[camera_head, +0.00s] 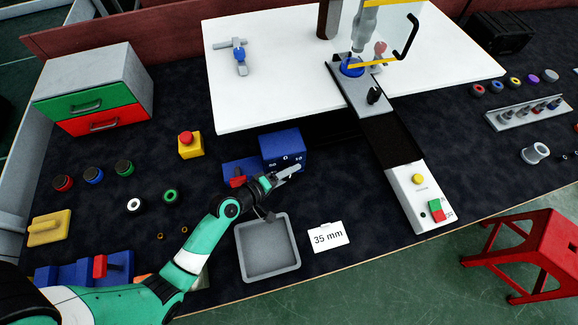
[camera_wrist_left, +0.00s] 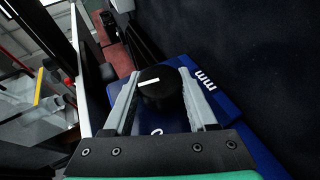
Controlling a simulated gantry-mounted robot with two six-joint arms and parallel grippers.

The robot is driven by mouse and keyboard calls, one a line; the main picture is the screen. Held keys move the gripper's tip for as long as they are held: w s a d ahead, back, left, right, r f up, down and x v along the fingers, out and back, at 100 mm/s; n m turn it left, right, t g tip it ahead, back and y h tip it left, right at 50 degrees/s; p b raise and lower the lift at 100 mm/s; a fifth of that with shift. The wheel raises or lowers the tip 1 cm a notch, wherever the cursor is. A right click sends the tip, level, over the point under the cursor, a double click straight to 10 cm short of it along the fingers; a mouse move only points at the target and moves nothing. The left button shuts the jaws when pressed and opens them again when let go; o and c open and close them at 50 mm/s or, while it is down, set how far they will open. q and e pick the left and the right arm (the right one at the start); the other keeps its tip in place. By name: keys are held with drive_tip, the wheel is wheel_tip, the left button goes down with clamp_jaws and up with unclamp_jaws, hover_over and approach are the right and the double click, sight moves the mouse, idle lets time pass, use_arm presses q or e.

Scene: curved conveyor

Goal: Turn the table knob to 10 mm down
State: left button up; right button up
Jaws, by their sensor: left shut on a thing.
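The table knob (camera_wrist_left: 162,94) is black and round with a white pointer line, and sits on a blue panel (camera_wrist_left: 215,88) lettered "mm". In the wrist view the pointer lies nearly level, toward the left finger. My left gripper (camera_wrist_left: 162,90) has its two grey fingers on either side of the knob and is shut on it. In the head view my left gripper (camera_head: 289,174) is at the front of the blue box (camera_head: 281,143), which bears small white scale marks. There the gripper hides the knob. My right gripper is in neither view.
A grey tray (camera_head: 243,268) and a white card reading "35 mm" (camera_head: 327,236) lie in front of the box. A yellow box with a red button (camera_head: 190,148) stands to its left. The white table (camera_head: 290,85) is behind; a conveyor (camera_head: 392,137) runs to its right.

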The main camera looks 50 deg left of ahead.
use_arm(q)
drive_tip(key=g+p, duration=0.2)
drive_tip(key=p, duration=0.4)
drive_tip(key=r+m+g+y+p, duration=0.1)
drive_tip(key=g+p, duration=0.1)
drive_tip(key=p, duration=0.4)
drive_tip(key=shift+g, duration=0.4)
drive_tip(key=shift+f+m+g+y+p, duration=0.15)
drive_tip(key=shift+m+g+y+p, duration=0.15)
drive_tip(key=shift+g, duration=0.1)
drive_tip(key=shift+f+g+y, duration=0.2)
drive_tip(key=shift+g+y, duration=0.2)
drive_tip(key=shift+g, duration=0.2)
drive_tip(key=shift+s+f+m+g+y, duration=0.1)
drive_tip(key=shift+m+g+y, duration=0.1)
drive_tip(key=shift+g, duration=0.3)
drive_tip(key=shift+f+m+g+y, duration=0.1)
drive_tip(key=shift+m+g, duration=0.1)
drive_tip(key=shift+g, duration=0.3)
drive_tip(key=shift+s+f, duration=0.1)
drive_tip(key=o, duration=1.4)
drive_tip(key=shift+c, duration=0.2)
drive_tip(key=shift+r, duration=0.2)
